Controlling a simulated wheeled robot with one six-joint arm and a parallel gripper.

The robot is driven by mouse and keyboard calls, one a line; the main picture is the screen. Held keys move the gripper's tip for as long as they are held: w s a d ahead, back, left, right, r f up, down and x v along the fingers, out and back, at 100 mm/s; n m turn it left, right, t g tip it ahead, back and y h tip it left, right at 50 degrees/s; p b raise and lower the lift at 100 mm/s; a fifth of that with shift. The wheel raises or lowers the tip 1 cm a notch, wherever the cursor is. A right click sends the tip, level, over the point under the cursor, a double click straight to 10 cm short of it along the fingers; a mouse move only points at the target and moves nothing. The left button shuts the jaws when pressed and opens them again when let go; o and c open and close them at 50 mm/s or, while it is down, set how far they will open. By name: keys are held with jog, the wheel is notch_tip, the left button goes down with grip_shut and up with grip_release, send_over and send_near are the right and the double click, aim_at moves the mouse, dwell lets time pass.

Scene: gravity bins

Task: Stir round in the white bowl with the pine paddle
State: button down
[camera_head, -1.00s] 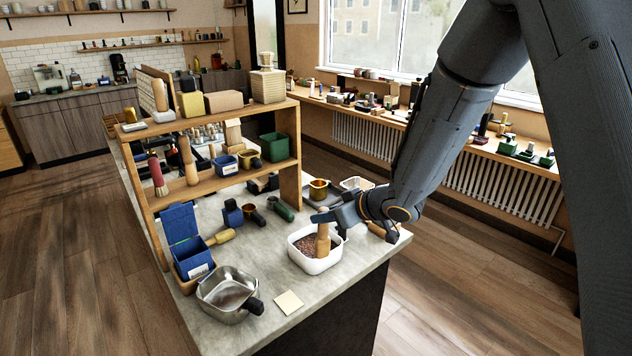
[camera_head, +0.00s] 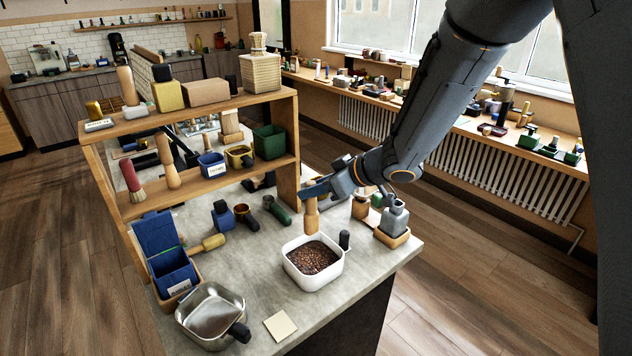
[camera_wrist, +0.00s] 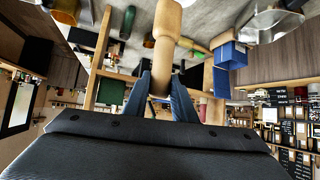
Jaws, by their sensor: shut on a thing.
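The white bowl (camera_head: 318,284) is a squarish white tub on the grey worktop, near its front right corner, with brown grains (camera_head: 313,258) inside. My gripper (camera_head: 314,190) is shut on the pine paddle (camera_head: 311,217), a pale wooden tool held roughly upright. The paddle's lower end shows at the bowl's back rim, above the grains; its exact height over the bowl is hard to tell. In the wrist view the blue fingers (camera_wrist: 160,90) close on both sides of the paddle (camera_wrist: 166,45).
A black-topped item (camera_head: 344,240) stands by the bowl's right side. A metal pan (camera_head: 210,312) and a paper note (camera_head: 280,326) lie in front left. A blue bin (camera_head: 173,270) is further left. A wooden shelf (camera_head: 288,150) stands behind; a grey bottle (camera_head: 394,218) is at right.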

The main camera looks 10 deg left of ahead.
aim_at(316, 226)
dwell(0.3)
jog(key=shift+s+d, duration=0.1)
jog(key=shift+d, duration=0.05)
jog(key=shift+f+b, duration=3.45)
jog(key=shift+f, duration=2.7)
